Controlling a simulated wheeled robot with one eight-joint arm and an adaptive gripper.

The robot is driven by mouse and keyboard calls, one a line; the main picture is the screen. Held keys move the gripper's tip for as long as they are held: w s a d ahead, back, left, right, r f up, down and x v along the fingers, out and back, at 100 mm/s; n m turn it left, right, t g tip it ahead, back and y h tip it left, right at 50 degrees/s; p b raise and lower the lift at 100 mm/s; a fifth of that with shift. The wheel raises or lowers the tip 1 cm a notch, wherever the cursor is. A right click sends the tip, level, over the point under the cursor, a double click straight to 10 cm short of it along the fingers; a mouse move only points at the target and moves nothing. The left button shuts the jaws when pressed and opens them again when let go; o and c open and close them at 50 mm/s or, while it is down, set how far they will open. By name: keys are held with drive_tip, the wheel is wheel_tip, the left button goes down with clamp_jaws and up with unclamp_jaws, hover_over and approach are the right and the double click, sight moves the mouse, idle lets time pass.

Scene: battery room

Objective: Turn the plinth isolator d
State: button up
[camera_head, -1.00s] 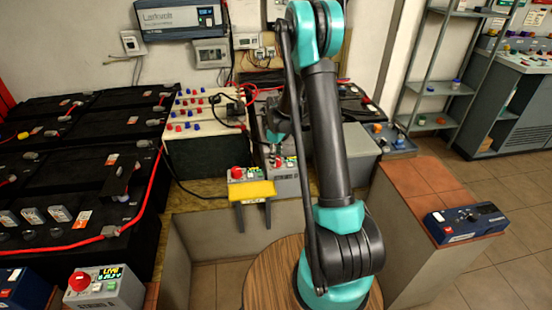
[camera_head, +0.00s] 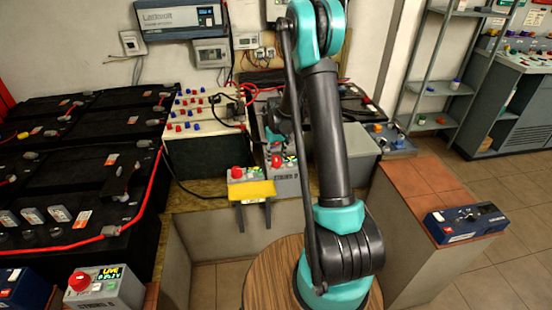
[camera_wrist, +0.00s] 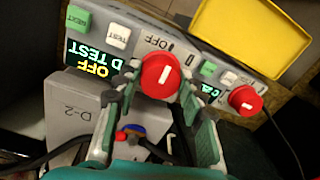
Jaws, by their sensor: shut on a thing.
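The plinth isolator D is a grey box with a red knob (camera_wrist: 161,76) and a small display (camera_wrist: 91,62), seen upside down in the wrist view, reading OFF and D TEST in yellow and green. The knob's white mark points roughly along the picture's vertical. My gripper (camera_wrist: 158,88) has one finger on each side of this knob and is shut on it.
A similar box with a red knob (camera_wrist: 245,99) stands close beside it. A yellow tray (camera_wrist: 250,35) is near. A grey box marked D-2 (camera_wrist: 72,112) and a cable lie under my gripper. Another isolator (camera_head: 104,287), showing LIVE, is at front left.

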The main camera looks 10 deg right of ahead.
sight(277, 158)
drive_tip(key=shift+m, duration=0.3)
drive_tip(key=o, duration=0.9)
wheel_tip(277, 158, up, 12)
drive_tip(key=shift+d, duration=0.15)
